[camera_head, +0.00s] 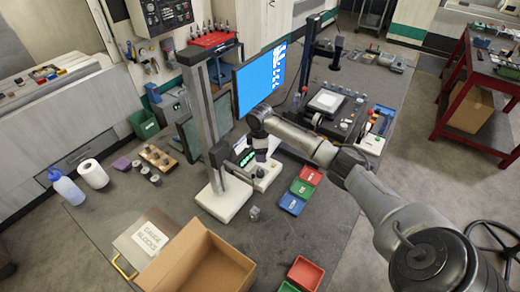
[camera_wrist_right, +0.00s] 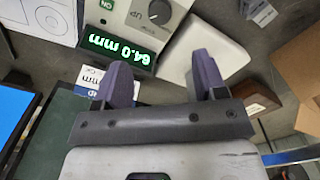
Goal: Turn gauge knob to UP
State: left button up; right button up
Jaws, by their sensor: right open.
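The gauge (camera_head: 222,195) stands on the table with a tall grey column and a white base. Its control box carries a lit green display (camera_head: 247,158). In the right wrist view the display (camera_wrist_right: 118,50) reads 64.0 mm, upside down. Beside it, at the top of that view, is the round grey knob (camera_wrist_right: 157,14) on the light panel, with upside-down lettering that seems to read UP. My right gripper (camera_head: 261,153) is over the control box in the head view. Its two purple fingers (camera_wrist_right: 162,75) are apart with nothing between them, short of the knob. My left gripper is out of view.
A blue-screened monitor (camera_head: 259,80) stands behind the gauge. Green, red and blue bins (camera_head: 292,204) lie to its right. An open cardboard box (camera_head: 200,262) and a gauge blocks case (camera_head: 133,243) are in front. Bottle and paper roll (camera_head: 92,174) are at left.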

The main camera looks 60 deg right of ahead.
jog(key=shift+r, duration=0.75)
